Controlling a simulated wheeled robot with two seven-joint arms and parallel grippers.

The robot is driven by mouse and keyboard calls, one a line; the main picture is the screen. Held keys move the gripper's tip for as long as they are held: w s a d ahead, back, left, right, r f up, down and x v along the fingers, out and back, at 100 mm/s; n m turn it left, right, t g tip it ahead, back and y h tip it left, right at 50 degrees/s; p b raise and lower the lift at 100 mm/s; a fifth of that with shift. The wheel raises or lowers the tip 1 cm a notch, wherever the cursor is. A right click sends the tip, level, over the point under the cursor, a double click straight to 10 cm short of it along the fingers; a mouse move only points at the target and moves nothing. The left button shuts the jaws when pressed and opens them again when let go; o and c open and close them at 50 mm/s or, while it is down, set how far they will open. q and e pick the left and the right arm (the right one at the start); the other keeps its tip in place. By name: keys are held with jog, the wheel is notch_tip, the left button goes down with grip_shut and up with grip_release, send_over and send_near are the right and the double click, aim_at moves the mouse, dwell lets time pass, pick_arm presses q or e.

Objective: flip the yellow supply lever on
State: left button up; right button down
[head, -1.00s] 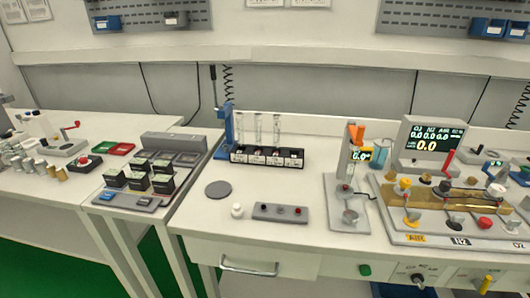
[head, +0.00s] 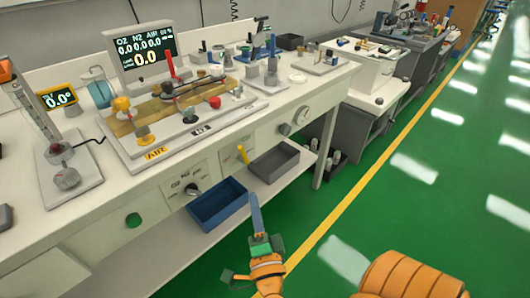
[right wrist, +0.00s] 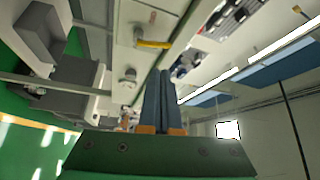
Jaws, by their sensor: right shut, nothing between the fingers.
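The yellow lever (head: 243,154) sits on the front panel of the workbench (head: 225,165), below the tabletop, and leans up to the left. It also shows in the right wrist view (right wrist: 153,44), sticking out sideways from a pale panel. My right gripper (head: 254,198) is shut and empty, its blue-grey fingers pointing up. In the head view it appears below the lever, apart from it. In the right wrist view its fingertips (right wrist: 166,76) are close together, with a gap to the lever. My left gripper is not in view.
A black knob (head: 192,190) and a green button (head: 133,220) are left of the lever, a round gauge (head: 302,115) right of it. A blue bin (head: 217,208) and a grey bin (head: 274,162) sit below. The green floor (head: 400,185) on the right is clear.

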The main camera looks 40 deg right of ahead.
aim_at(242, 153)
jog(key=x, duration=1.2)
jog(key=shift+w+r, duration=0.15)
jog(key=shift+w, duration=0.3)
jog(key=m+g+p, duration=0.1)
jog(key=p, duration=0.2)
jog(key=d+m+p, duration=0.1)
jog(key=p, duration=0.3)
jog(key=shift+d+r+m+g+y, duration=0.25)
jog(key=shift+r+m+g+y, duration=0.05)
jog(key=shift+r+m+g, duration=0.1)
